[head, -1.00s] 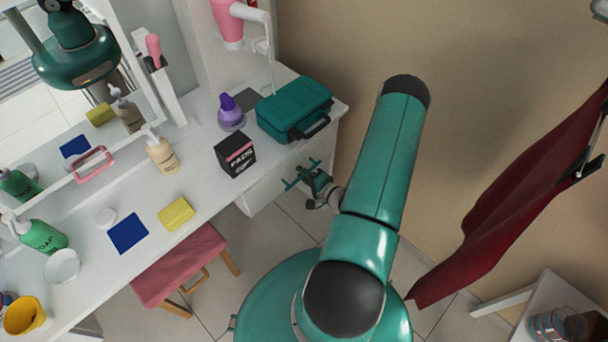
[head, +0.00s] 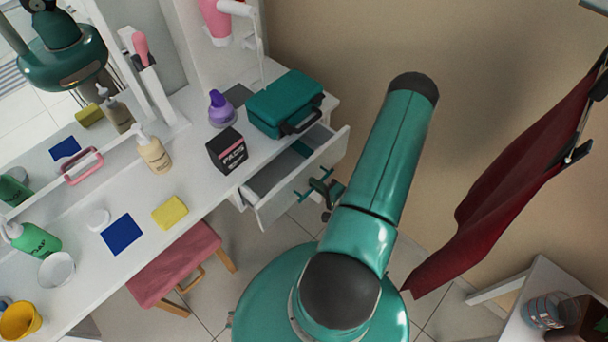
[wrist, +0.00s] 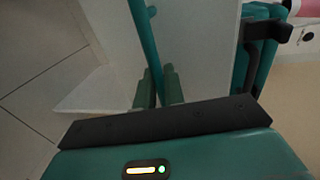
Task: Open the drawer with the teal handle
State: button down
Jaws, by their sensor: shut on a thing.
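The white drawer (head: 291,195) under the right end of the dressing table stands partly pulled out, and its inside shows in the head view. Its teal handle (head: 312,188) is on the drawer front. My gripper (head: 322,187) is at the handle, shut on it. In the wrist view the teal handle (wrist: 148,45) runs as a bar up from between the green fingers of my gripper (wrist: 160,88). The exact contact is partly hidden by the dark gripper body.
On the white table (head: 140,212) stand a teal case (head: 285,103), a black box (head: 227,151), a purple bottle (head: 221,108) and other items. A pink stool (head: 180,265) is below. A red garment (head: 510,185) hangs at right. The floor before the drawer shows free tiles.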

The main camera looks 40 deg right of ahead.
jog(key=s, duration=1)
jog(key=shift+s+d, duration=0.15)
jog(key=shift+s, duration=0.1)
jog(key=c, duration=1.6)
grip_release()
jog(key=shift+c, duration=0.2)
